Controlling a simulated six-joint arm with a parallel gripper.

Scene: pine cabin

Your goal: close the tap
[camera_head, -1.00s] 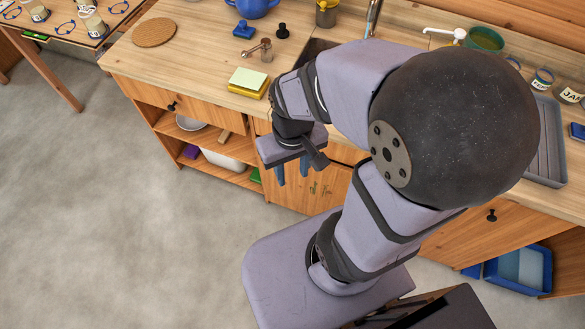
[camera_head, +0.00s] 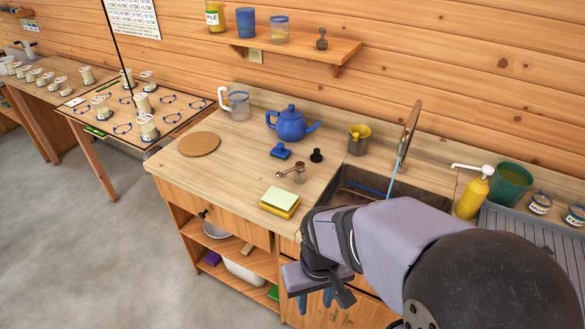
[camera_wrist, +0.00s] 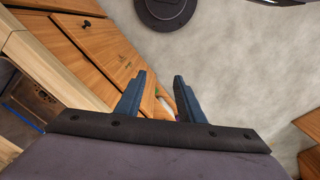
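The tap (camera_head: 409,132) is a slim, tilted, brownish metal spout behind the sink (camera_head: 370,186) in the head view. A thin pale-blue streak, which looks like running water, drops from near it into the sink. Its lever or handle cannot be made out. My arm hides the sink's front part. My gripper (camera_head: 314,301) hangs in front of the cabinet, below the counter edge and well apart from the tap. In the wrist view my gripper (camera_wrist: 159,84) is open, its two blue fingers apart with nothing held between them; the tap is not in that view.
A green tub (camera_head: 509,186) and a grey drying rack (camera_head: 530,230) are right of the sink. The floor (camera_head: 100,260) at left is clear.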

